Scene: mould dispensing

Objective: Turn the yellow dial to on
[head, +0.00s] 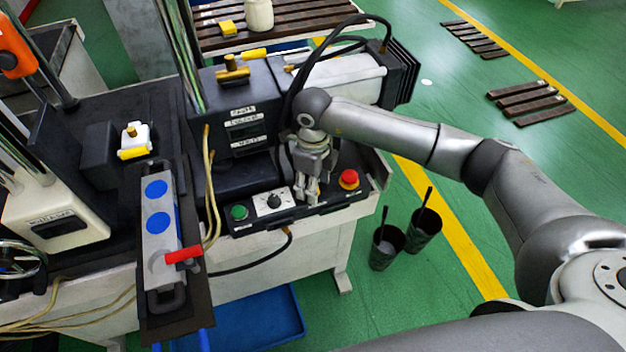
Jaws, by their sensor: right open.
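A control panel (300,212) at the front of the machine bears a green button (238,212), a dark rotary dial (273,201) on a white plate and a red button (349,178) on a yellow base. The dial itself does not look yellow from here, and its setting is too small to read. A yellow knob-like part (233,69) sits on the black box behind. My right gripper (312,198) is open and points down at the panel, between the dial and the red button. I cannot tell whether it touches the panel. My left gripper is out of view.
Black cables and tan hoses run behind and left of the panel. A blue-dotted grey bar with a red handle (183,254) stands at left. Two dark buckets (387,245) stand on the green floor at right. A blue tray (262,318) lies below.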

